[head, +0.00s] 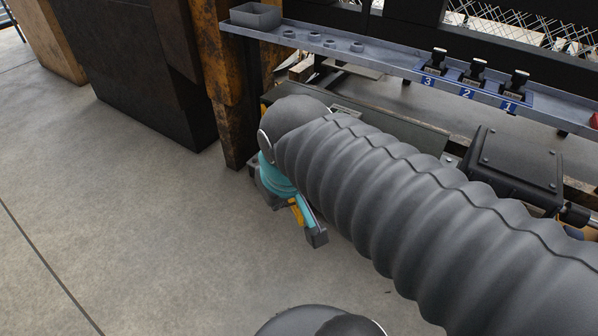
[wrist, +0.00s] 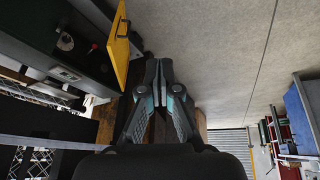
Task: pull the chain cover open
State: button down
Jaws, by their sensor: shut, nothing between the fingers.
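A yellow panel (wrist: 118,48), which looks like the chain cover, stands out at an angle from the dark machine in the wrist view. It has a small dark fitting near its top edge, and an open, dark space with a red part shows beside it. My gripper (wrist: 158,80) is shut and empty, just right of the panel in the picture. Whether they touch, I cannot tell. In the head view my gripper (head: 316,235) hangs low beside the machine's left end, and my grey sleeved arm hides most of the machine front. The cover cannot be made out surely there.
A grey rail (head: 400,62) with a small bin (head: 256,15) and several black parts on numbered blue labels runs above the machine. A rusty yellow post (head: 222,80) stands left of my arm. A black box (head: 515,165) sits at right. The concrete floor (head: 170,230) is clear.

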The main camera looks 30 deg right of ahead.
jog(key=w+d+f+m+g+y+b, duration=0.2)
jog(key=w+d+f+m+b, duration=0.3)
jog(key=w+d+f+m, duration=0.8)
jog(key=w+d+f+m+g+y+b, duration=0.15)
jog(key=w+d+f+m+b, duration=0.5)
jog(key=w+d+f, duration=0.7)
jog(key=w+a+b+x, duration=0.1)
jog(key=x, duration=0.6)
jog(key=shift+a+g, duration=0.2)
jog(key=shift+g, duration=0.25)
